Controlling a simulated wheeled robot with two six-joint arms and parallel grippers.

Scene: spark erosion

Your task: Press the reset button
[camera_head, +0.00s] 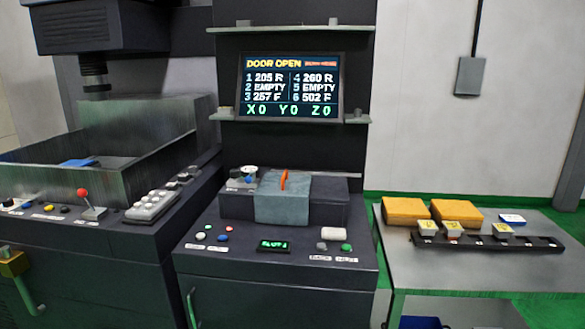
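The centre console (290,284) carries small push buttons. On its left are a white button (200,237), a green button (208,228), a red button (227,229) and a blue button (223,238); their labels are too small to read. On its right are a grey button (321,246) and a green button (346,248) above blurred labels, the left one seeming to read BACK. I cannot tell which button is the reset. A small green-lit display (273,245) sits between the groups. Neither of my grippers is in view.
A screen (291,87) reads DOOR OPEN. A grey block with an orange piece (284,180) stands behind the buttons. The left panel (90,230) has a red-knobbed lever (84,193). A side table (450,275) holds yellow boxes (405,211) and a black rack (540,244).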

